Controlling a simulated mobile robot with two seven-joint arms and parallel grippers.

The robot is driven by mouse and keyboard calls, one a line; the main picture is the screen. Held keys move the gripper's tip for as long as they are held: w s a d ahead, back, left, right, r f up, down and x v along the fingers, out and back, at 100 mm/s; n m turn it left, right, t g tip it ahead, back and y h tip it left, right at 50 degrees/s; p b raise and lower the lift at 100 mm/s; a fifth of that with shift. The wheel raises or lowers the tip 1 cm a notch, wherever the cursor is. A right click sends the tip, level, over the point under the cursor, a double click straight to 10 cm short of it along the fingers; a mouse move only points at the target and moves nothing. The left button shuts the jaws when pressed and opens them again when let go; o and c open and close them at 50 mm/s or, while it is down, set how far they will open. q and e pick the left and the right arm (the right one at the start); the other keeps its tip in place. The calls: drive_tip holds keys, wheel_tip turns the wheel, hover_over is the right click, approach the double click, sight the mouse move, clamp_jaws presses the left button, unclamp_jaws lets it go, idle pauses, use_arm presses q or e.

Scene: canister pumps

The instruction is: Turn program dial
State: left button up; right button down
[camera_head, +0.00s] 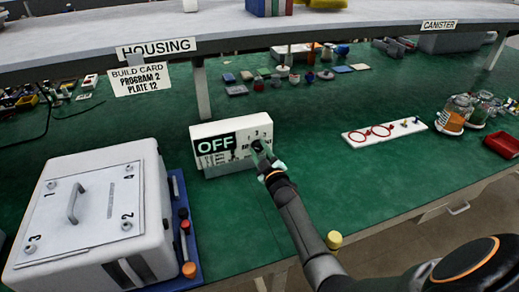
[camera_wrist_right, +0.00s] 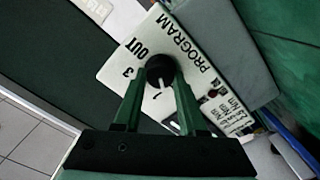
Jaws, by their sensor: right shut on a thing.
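The white control box (camera_head: 205,165) stands on the green bench, with a black OFF sign on its front. Its program dial (camera_head: 257,146) is a round black knob, partly hidden by my gripper in the head view. My right gripper (camera_head: 266,160) reaches it from the front. In the right wrist view, its two green fingers (camera_wrist_right: 158,85) are shut on the dial (camera_wrist_right: 160,68), one on each side. The dial's white pointer aims toward the bottom of the picture, near a small digit I cannot read surely. The labels PROGRAM, OUT and 3 surround the dial. My left gripper is not in view.
A build card (camera_head: 140,80) reads PROGRAM 2, PLATE 12. A white housing (camera_head: 90,215) with a handled lid stands left, beside a blue tray (camera_head: 188,245) of tools. A white plate with red rings (camera_head: 385,132) and jars (camera_head: 455,113) lie right. The bench between is clear.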

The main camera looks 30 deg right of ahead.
drive_tip(key=m+p, duration=0.1)
drive_tip(key=m, duration=0.5)
drive_tip(key=shift+d, duration=0.1)
drive_tip(key=m, duration=0.5)
drive_tip(key=shift+d+p, duration=0.1)
drive_tip(key=shift+p, duration=0.2)
drive_tip(key=shift+m, duration=0.3)
drive_tip(key=shift+c, duration=2.3)
unclamp_jaws()
drive_tip(key=shift+s, duration=0.1)
drive_tip(key=p+v, duration=0.1)
drive_tip(key=v, duration=1.1)
drive_tip(key=shift+s, duration=0.25)
